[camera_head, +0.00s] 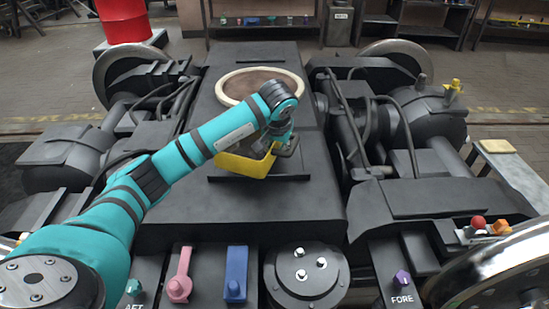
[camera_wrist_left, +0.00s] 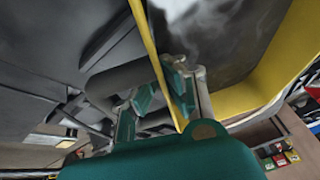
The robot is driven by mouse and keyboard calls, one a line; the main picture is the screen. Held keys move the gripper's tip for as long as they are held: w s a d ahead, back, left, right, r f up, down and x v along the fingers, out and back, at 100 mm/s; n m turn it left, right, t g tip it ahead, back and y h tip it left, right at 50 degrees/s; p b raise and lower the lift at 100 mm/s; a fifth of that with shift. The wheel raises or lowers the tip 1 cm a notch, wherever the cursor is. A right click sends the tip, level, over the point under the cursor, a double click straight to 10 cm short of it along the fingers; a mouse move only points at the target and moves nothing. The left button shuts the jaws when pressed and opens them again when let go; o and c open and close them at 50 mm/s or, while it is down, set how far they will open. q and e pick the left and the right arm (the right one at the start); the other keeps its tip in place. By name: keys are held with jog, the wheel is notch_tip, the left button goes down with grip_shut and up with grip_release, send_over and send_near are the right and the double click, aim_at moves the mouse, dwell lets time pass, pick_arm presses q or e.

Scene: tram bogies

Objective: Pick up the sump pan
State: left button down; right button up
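The yellow sump pan (camera_head: 243,164) sits on the dark central deck, partly hidden by my left arm and gripper. My left gripper (camera_head: 287,146) is at the pan's right end. In the left wrist view, the thin yellow wall of the pan (camera_wrist_left: 150,45) runs between the two green-padded fingers of the left gripper (camera_wrist_left: 163,92). The fingers look open, with a small gap on the left side of the wall. The pan's grey inside and far yellow wall show at the upper right there. My right gripper is not in view.
A round cream-rimmed opening (camera_head: 262,87) lies just behind the pan. Dark bogie frames, hoses and wheels flank the deck. A pink part (camera_head: 180,275) and a blue part (camera_head: 236,274) lie in front, beside a round bolted cover (camera_head: 306,275). The deck's front right is clear.

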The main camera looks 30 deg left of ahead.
aim_at(275, 158)
pick_arm(q)
jog(key=shift+s+a, duration=0.2)
jog(key=shift+s, duration=0.1)
jog(key=shift+s+f, duration=0.15)
jog(key=shift+f, duration=1.6)
jog(key=c, duration=1.5)
grip_release()
jog(key=shift+f, duration=0.1)
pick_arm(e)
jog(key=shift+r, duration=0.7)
